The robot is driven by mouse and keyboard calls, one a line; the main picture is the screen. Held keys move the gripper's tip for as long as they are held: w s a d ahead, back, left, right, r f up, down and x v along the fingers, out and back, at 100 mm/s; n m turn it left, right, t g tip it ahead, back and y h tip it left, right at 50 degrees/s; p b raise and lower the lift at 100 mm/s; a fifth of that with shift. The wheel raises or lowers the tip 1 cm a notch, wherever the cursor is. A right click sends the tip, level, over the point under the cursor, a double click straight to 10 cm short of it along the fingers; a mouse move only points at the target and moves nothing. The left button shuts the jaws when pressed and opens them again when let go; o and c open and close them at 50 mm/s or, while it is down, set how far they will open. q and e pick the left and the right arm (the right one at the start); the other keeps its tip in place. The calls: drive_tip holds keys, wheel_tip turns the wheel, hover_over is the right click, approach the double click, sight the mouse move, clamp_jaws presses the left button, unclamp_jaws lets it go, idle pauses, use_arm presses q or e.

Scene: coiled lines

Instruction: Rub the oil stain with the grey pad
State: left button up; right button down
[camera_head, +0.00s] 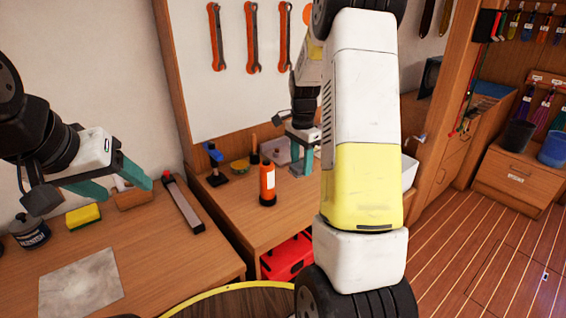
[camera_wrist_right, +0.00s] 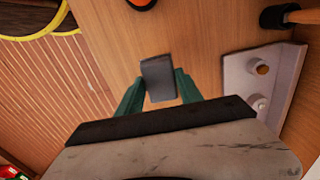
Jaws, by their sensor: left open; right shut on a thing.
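My right gripper (camera_wrist_right: 160,84) is shut on the grey pad (camera_wrist_right: 157,68), a small dark grey block between its teal fingers in the right wrist view. In the head view this gripper (camera_head: 304,160) is over the back of the wooden bench, partly behind my white and yellow arm. Whether the pad touches the bench is hard to tell. My left gripper (camera_head: 129,190) is open and empty above the left bench, near a wooden block (camera_head: 132,198). I cannot make out a clear oil stain; a grey mottled sheet (camera_head: 80,283) lies on the left bench.
An orange bottle (camera_head: 267,186) and a blue-topped tool (camera_head: 214,162) stand on the right bench. A grey metal plate with knobs (camera_wrist_right: 236,82) lies right of the pad. A yellow sponge (camera_head: 83,216) and dark jar (camera_head: 30,232) are on the left bench. A red toolbox (camera_head: 287,258) sits below.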

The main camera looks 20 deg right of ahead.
drive_tip(key=shift+r, duration=1.3)
